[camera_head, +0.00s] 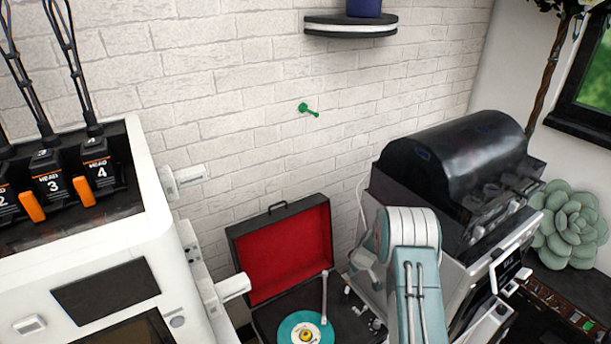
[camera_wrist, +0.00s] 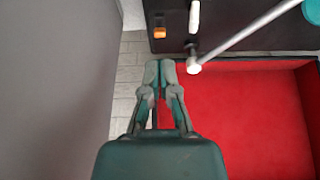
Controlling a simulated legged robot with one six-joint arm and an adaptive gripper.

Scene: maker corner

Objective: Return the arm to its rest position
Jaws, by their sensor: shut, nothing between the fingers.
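My gripper (camera_wrist: 162,68) is shut and empty in the wrist view, its two fingertips together. It is over the open record player, near the tonearm's (camera_wrist: 240,38) white tip; whether they touch I cannot tell. In the head view my teal and white arm (camera_head: 412,270) reaches in at the lower right, between the record player and the black-topped machine. My gripper's fingers cannot be made out there.
The open record player (camera_head: 238,240) has a red-lined lid and a teal record (camera_head: 293,325). A white multi-head machine (camera_head: 150,232) stands left, a black-topped machine (camera_head: 450,150) right. A green peg (camera_head: 308,110) and a shelf (camera_head: 350,28) are on the brick wall.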

